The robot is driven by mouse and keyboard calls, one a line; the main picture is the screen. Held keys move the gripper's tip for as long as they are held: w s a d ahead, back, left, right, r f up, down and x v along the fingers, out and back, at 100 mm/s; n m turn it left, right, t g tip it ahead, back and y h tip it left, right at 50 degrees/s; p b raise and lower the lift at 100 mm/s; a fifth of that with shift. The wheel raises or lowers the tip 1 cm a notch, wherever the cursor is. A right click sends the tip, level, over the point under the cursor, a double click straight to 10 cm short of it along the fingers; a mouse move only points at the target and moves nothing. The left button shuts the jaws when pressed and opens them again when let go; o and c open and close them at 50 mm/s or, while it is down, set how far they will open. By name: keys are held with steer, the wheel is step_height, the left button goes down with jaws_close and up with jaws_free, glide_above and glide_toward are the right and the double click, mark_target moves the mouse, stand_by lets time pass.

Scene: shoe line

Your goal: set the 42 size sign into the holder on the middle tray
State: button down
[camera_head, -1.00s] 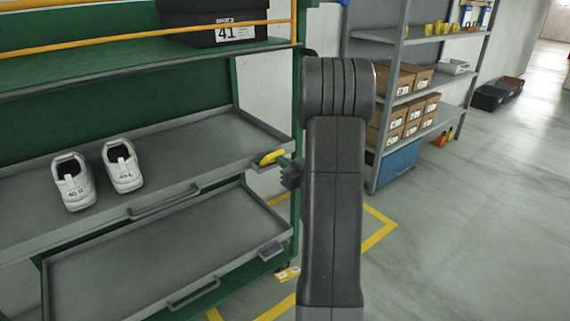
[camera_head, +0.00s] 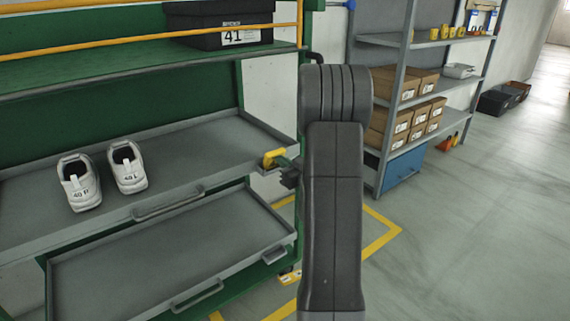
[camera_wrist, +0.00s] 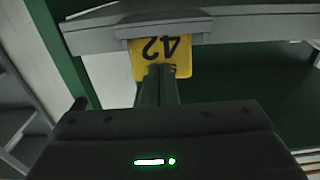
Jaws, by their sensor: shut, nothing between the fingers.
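The yellow 42 size sign (camera_wrist: 181,66) shows in the wrist view with its digits upside down, against the grey holder (camera_wrist: 165,27). In the head view the sign (camera_head: 274,156) stands at the holder (camera_head: 266,169) on the front right corner of the middle tray (camera_head: 190,160). My gripper (camera_head: 284,162) is shut at the sign's right side. In the wrist view its green fingertips (camera_wrist: 158,72) overlap the sign's near face, with nothing seen gripped between them. Whether they touch the sign, and how deep it sits, I cannot tell.
Two white shoes (camera_head: 103,177) stand on the middle tray. An empty lower tray (camera_head: 170,262) is below. A black box marked 41 (camera_head: 220,25) sits on the top shelf. A grey rack (camera_head: 425,85) with cartons stands behind my arm. The floor to the right is clear.

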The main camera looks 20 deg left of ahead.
steer(key=shift+w+a, duration=0.15)
steer(key=shift+a, duration=0.05)
steer(key=shift+b+v, duration=0.3)
steer(key=shift+v, duration=1.25)
steer(key=b+v, duration=0.1)
steer(key=v, duration=0.7)
steer(key=shift+a, duration=0.1)
steer(key=p+x, duration=0.1)
steer(key=x, duration=0.8)
steer(key=shift+w+a, duration=0.2)
steer(key=shift+w, duration=0.05)
